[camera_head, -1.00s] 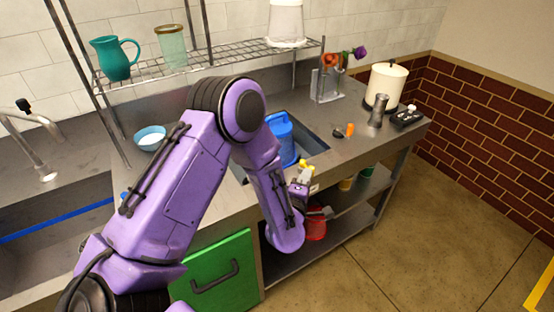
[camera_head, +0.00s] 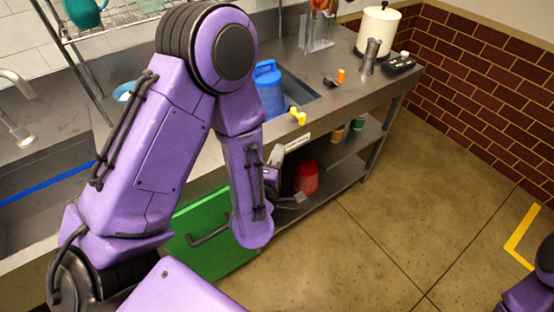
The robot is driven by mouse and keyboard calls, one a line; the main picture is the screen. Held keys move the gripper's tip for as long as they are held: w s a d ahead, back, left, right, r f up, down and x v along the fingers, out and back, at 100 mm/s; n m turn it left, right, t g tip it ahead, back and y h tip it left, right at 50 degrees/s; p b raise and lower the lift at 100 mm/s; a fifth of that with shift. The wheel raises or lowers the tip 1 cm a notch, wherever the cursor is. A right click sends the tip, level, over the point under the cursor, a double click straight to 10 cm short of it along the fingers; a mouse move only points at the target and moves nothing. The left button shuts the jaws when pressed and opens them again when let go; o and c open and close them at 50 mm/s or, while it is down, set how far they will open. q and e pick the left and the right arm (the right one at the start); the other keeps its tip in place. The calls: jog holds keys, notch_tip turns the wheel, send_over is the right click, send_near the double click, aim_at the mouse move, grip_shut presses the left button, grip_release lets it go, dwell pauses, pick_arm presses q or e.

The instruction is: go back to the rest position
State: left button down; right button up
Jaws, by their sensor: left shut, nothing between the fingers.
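My left arm, purple with dark joints, comes in from the left and bends down in front of the counter. My left gripper (camera_head: 294,199) is at the end of the forearm, small and partly hidden by it. It is shut and empty, in front of the lower shelf and near a red container (camera_head: 306,176). It stands clear of the counter top. Purple parts of my own body show at the bottom right, but no right gripper is visible.
The steel counter (camera_head: 335,100) holds a blue jug (camera_head: 268,88) at the sink, a yellow item (camera_head: 298,116) at the front edge, and a paper-towel-like white cylinder (camera_head: 378,31). A green cabinet door (camera_head: 205,235) is below. The floor (camera_head: 390,230) to the right is open.

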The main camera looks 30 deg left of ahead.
pick_arm(q)
jog(key=shift+s+r, duration=0.1)
jog(key=shift+s, duration=0.25)
jog(key=shift+w+d, duration=0.1)
jog(key=s+f+m+g+h, duration=0.1)
jog(key=s+f+m+g, duration=0.15)
jog(key=f+m, duration=0.4)
jog(key=s+f+m+g+h, duration=0.1)
jog(key=s+f+m+g, duration=0.1)
jog(key=f+m+g, duration=0.45)
jog(key=s+a+f+g, duration=0.2)
jog(key=s+a+f, duration=0.1)
jog(key=s+f, duration=0.4)
jog(key=s+a+f+m+g, duration=0.1)
jog(key=s+a+f+g, duration=0.2)
jog(key=s+f, duration=0.4)
jog(key=s, duration=0.4)
jog(key=shift+s+a+y, duration=0.25)
jog(key=shift+s+y, duration=0.1)
jog(key=shift+y, duration=0.05)
